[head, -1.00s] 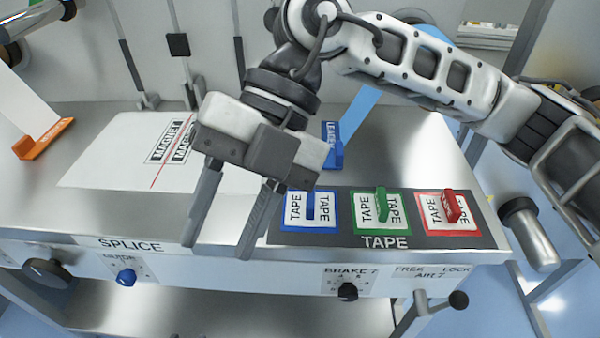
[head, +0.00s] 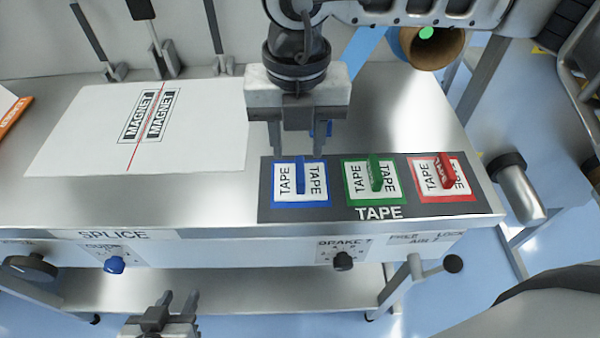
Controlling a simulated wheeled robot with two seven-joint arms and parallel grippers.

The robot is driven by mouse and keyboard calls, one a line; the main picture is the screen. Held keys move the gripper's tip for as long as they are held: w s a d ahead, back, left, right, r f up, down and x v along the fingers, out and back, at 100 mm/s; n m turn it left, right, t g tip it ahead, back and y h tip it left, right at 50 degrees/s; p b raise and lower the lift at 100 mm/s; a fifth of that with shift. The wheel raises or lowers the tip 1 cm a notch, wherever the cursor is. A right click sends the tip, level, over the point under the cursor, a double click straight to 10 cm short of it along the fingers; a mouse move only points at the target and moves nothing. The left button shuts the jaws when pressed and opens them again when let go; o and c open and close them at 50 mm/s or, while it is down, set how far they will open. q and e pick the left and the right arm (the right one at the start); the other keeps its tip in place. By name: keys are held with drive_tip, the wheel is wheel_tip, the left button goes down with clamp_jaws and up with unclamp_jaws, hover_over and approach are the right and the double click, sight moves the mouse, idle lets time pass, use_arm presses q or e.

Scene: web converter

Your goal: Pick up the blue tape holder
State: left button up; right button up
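The blue tape holder (head: 299,187) stands upright on a blue-framed "TAPE" label at the left end of the dark tape strip. My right gripper (head: 298,156) points down just behind and above it. Its two fingers are apart, one to each side of the holder's line, with nothing visible between them. I cannot tell the exact height of the fingertips over the holder. My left gripper (head: 178,302) shows at the bottom edge, below and in front of the table, with its fingers apart and empty.
A green tape holder (head: 375,177) and a red tape holder (head: 448,171) stand to the right on the same strip. A blue clip behind is partly hidden by my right gripper. A white sheet marked "MAGNET" (head: 200,148) lies left. Knobs line the table's front.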

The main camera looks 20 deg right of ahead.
sight(300, 168)
drive_tip(key=shift+w+d+f+p, duration=0.1)
drive_tip(key=shift+f+p, duration=0.1)
drive_tip(key=shift+f, duration=0.75)
drive_tip(key=shift+s+d+f+p, duration=0.1)
drive_tip(key=shift+f+p, duration=0.1)
drive_tip(key=shift+f, duration=0.7)
drive_tip(key=shift+w+d+f+p, duration=0.1)
drive_tip(key=shift+f+p, duration=0.1)
drive_tip(key=shift+f, duration=0.75)
clamp_jaws()
